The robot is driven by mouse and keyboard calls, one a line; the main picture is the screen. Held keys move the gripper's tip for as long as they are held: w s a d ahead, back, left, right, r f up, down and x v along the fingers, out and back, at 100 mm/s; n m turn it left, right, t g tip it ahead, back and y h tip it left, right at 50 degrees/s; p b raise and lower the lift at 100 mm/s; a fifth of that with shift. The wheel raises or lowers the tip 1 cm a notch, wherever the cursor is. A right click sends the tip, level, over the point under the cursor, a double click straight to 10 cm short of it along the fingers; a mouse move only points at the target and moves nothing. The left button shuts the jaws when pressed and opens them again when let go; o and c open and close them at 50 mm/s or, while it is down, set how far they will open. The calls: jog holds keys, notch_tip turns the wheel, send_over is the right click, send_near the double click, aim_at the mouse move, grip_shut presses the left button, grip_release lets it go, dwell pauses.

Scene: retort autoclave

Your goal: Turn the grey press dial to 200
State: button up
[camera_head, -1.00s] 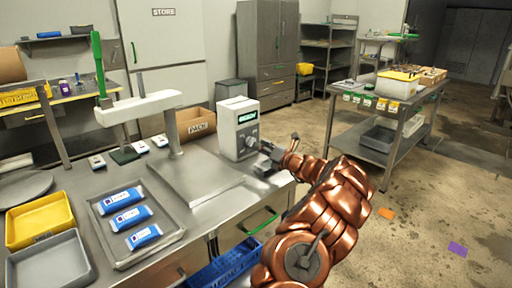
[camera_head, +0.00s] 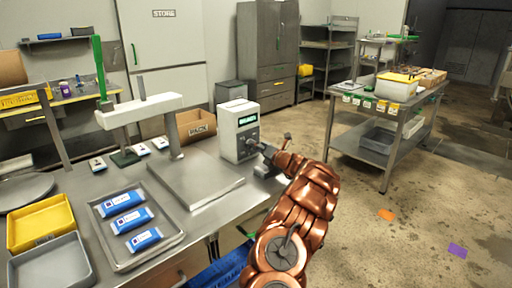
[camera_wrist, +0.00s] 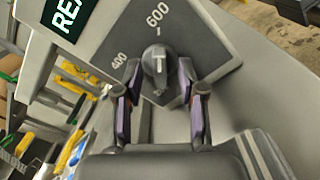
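The grey press dial (camera_wrist: 155,62) shows in the wrist view on a dark plate with the marks 400 and 600 visible. Its white mark faces roughly toward 600; the 200 mark is not in view. My gripper (camera_wrist: 160,85) is open, with one finger on each side of the dial and small gaps showing. In the head view the dial sits on the front of the white press control box (camera_head: 239,128), mostly hidden by my gripper (camera_head: 256,147).
A green-lit display (camera_head: 247,119) is above the dial. The press plate (camera_head: 195,180) and a tray (camera_head: 170,236) with blue pouches (camera_head: 131,219) lie left on the steel table. A cardboard box (camera_head: 196,124) stands behind. Floor to the right is mostly clear.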

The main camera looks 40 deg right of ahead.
jog(key=shift+c, duration=0.4)
grip_shut()
